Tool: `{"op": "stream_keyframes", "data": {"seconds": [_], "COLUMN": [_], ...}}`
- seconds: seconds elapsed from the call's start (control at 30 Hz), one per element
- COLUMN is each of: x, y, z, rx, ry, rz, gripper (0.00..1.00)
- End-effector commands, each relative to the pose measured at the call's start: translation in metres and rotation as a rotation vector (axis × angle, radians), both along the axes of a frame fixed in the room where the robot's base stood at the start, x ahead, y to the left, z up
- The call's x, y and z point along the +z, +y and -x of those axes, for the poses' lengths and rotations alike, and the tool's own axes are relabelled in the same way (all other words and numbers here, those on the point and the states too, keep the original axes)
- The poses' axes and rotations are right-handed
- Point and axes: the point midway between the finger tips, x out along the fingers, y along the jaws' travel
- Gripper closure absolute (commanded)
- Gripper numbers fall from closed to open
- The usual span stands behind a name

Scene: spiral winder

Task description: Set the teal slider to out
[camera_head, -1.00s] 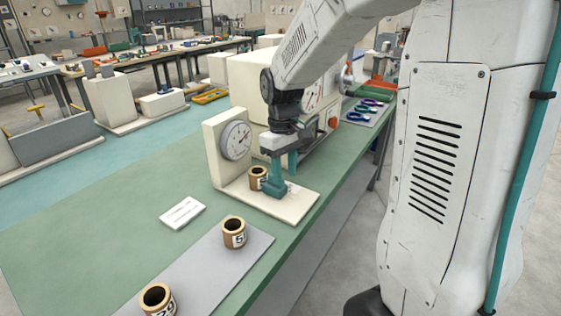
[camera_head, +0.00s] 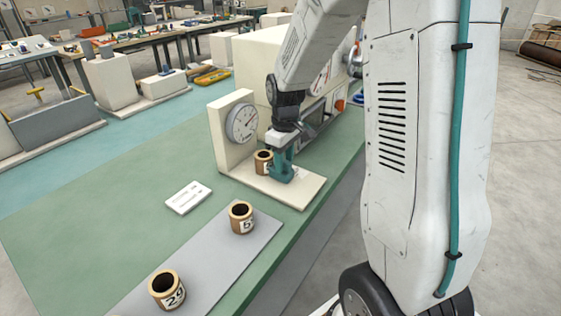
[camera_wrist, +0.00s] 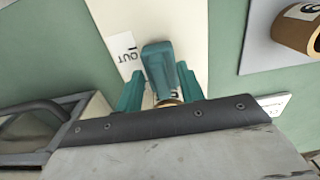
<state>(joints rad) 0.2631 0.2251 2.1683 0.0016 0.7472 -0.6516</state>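The teal slider (camera_head: 279,175) is a small block low on a cream base plate (camera_head: 301,196). In the wrist view the slider (camera_wrist: 157,66) stands beside a white label reading OUT (camera_wrist: 123,46). My gripper (camera_head: 284,160) points down at the slider, with teal fingers like it in colour. In the wrist view my gripper (camera_wrist: 160,84) has its fingers apart, one on each side of the slider. I cannot tell whether they press on it. The slider's lower part is hidden.
A cream upright with a round dial (camera_head: 242,123) rises behind the plate. A brown spool (camera_head: 263,162) stands close beside my fingers. Two numbered spools (camera_head: 242,218) (camera_head: 167,290) stand on a grey mat (camera_head: 215,262). A white card (camera_head: 188,198) lies on the green bench.

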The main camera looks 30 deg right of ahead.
Motion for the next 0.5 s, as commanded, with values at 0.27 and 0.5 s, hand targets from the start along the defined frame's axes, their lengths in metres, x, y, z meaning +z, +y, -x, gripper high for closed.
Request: {"op": "stream_keyframes", "data": {"seconds": [0.27,0.5], "x": [-0.0026,-0.0025], "y": [0.0011,0.0019], "z": [-0.0001,-0.0001], "rx": [0.001,0.002], "ry": [0.000,0.000], "rz": [0.000,0.000], "gripper": [0.62,1.00]}}
